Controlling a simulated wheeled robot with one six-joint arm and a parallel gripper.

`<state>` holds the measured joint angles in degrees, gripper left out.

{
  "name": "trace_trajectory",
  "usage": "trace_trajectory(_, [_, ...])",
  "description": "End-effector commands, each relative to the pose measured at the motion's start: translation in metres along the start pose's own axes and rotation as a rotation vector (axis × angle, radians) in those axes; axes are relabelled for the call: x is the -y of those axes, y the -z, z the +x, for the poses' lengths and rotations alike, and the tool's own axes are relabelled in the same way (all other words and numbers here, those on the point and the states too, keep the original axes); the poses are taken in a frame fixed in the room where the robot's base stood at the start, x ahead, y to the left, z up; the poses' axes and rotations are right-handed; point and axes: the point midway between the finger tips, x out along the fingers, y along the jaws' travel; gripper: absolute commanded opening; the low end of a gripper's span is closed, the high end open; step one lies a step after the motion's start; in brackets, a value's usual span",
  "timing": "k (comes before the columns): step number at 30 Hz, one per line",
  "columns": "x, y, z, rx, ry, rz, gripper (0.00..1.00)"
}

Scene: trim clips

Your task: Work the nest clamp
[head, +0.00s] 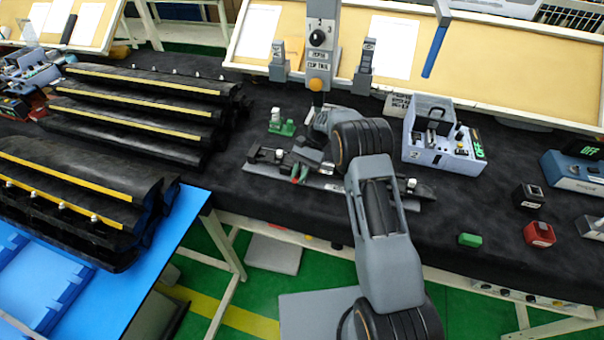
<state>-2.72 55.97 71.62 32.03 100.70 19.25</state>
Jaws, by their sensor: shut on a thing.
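A long, low grey fixture (330,184) with black blocks lies on the black-covered bench, in the middle of the head view. The nest clamp (302,173) shows there as a small red and green part, mostly covered by my gripper. My gripper (303,167) reaches down onto the fixture from the right and is shut on the clamp's handle. The fingertips and the handle are small, and my arm partly hides them. I cannot tell from here whether the clamp is open or closed. My arm also covers part of the fixture's right half.
A grey post with a knob (318,38) and an orange button (316,84) stands behind my gripper. A green clip part (281,124) lies left of it. Black trim panels (140,110) fill the left. A grey box (440,148) and small blocks (539,234) stand right.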

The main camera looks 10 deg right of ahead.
Motion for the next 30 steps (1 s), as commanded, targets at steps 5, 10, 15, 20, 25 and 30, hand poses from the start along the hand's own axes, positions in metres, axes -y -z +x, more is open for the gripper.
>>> trace_trajectory(5, [-0.0011, -0.0025, -0.0009, 0.069, 0.006, 0.012, 0.0])
trace_trajectory(10, [-0.0022, -0.0038, -0.0021, 0.103, 0.009, 0.019, 0.0])
trace_trajectory(15, [-0.0029, -0.0042, -0.0027, 0.116, 0.012, 0.022, 0.0])
trace_trajectory(20, [-0.0032, -0.004, -0.003, 0.117, 0.013, 0.023, 0.0])
trace_trajectory(25, [-0.0033, -0.004, -0.0031, 0.116, 0.013, 0.023, 0.0])
trace_trajectory(30, [-0.0034, -0.004, -0.0032, 0.115, 0.013, 0.023, 0.33])
